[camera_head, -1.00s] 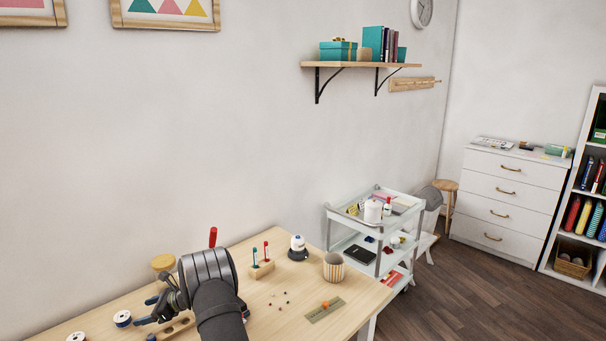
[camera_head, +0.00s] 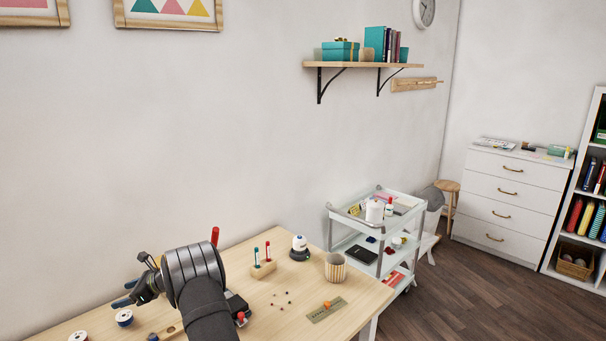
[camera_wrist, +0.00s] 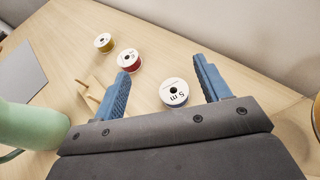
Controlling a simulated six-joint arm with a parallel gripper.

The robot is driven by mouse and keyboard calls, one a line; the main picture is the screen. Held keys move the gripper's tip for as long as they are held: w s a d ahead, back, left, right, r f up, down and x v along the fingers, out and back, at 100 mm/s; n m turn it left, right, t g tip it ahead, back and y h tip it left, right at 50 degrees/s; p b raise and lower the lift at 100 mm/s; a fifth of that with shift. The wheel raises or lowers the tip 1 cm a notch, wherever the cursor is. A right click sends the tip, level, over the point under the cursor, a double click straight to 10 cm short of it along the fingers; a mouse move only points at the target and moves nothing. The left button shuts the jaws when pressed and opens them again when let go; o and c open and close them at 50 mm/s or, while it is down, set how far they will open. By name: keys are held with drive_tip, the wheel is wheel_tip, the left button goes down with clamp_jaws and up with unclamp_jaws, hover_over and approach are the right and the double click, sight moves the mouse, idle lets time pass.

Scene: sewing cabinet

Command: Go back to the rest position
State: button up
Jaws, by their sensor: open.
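My gripper (camera_wrist: 165,85) is open and empty in the wrist view, its two blue fingers spread apart above the wooden table (camera_wrist: 60,75). A spool with a white top and blue thread (camera_wrist: 174,92) shows between the fingers, on the table below them. A red spool (camera_wrist: 129,61) and a yellow spool (camera_wrist: 104,42) lie farther off in that view. In the head view my gripper (camera_head: 128,293) is at the left, partly hidden by my wrist, over the table's left part. A blue spool (camera_head: 124,318) sits below it.
A wooden block with red and green upright tools (camera_head: 263,268), a striped cup (camera_head: 335,267) and a ruler (camera_head: 326,309) stand or lie on the table. A pale green rounded thing (camera_wrist: 30,125) is close at the left in the wrist view. A white cart (camera_head: 378,235) stands beyond the table.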

drive_tip(key=s+d+n+g, duration=0.1)
drive_tip(key=s+d, duration=0.3)
drive_tip(key=d, duration=0.5)
drive_tip(key=s+d+n+g+h, duration=0.15)
drive_tip(key=s+d, duration=0.25)
drive_tip(key=d, duration=0.4)
drive_tip(key=s+d+n+g, duration=0.2)
drive_tip(key=s+d, duration=0.2)
drive_tip(key=d, duration=0.5)
drive_tip(key=x, duration=0.4)
drive_tip(key=w+x, duration=0.1)
drive_tip(key=x, duration=0.7)
drive_tip(key=shift+w+a+f, duration=0.35)
drive_tip(key=shift+f, duration=0.05)
drive_tip(key=shift+a+f, duration=0.2)
drive_tip(key=shift+f, duration=0.35)
drive_tip(key=shift+a+f, duration=0.25)
drive_tip(key=shift+f, duration=1.1)
drive_tip(key=shift+r, duration=0.1)
